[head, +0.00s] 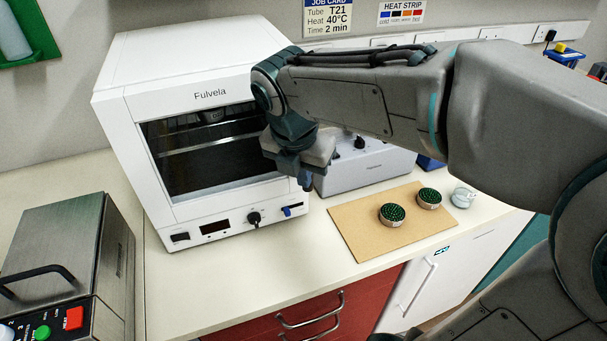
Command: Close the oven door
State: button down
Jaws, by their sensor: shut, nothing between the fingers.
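The white oven (185,65), marked Fulvela, stands on the bench at the left of centre. Its door (205,160) is a white frame around a dark window, and a shelf shows behind it. The door looks about flush with the body, but I cannot tell whether it is fully shut. My gripper (305,184) points down by the door's right side, shut and empty. My gripper and wrist hide part of the door's right edge. I cannot tell whether the gripper touches the door.
A steel device (60,255) with a black handle stands at the front left. A grey instrument (370,165) stands right of the oven. A tan board (365,235) holds two round green-topped racks (392,214); a small glass jar (463,197) is beside it. Bare bench lies before the oven.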

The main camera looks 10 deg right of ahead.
jog(key=d+p+v, duration=0.1)
jog(key=p+v, duration=0.6)
jog(key=v, duration=0.1)
jog(key=s+d+f+m+y, duration=0.1)
jog(key=s+d+f+m, duration=0.1)
jog(key=m, duration=1.2)
jog(key=s+d+f+m+t, duration=0.1)
jog(key=s+m, duration=0.6)
jog(key=m, duration=0.7)
jog(key=d+f, duration=0.1)
jog(key=d, duration=0.1)
jog(key=shift+d+f+t+y, duration=0.2)
jog(key=shift+d+t+y, duration=0.1)
jog(key=shift+d+y, duration=0.1)
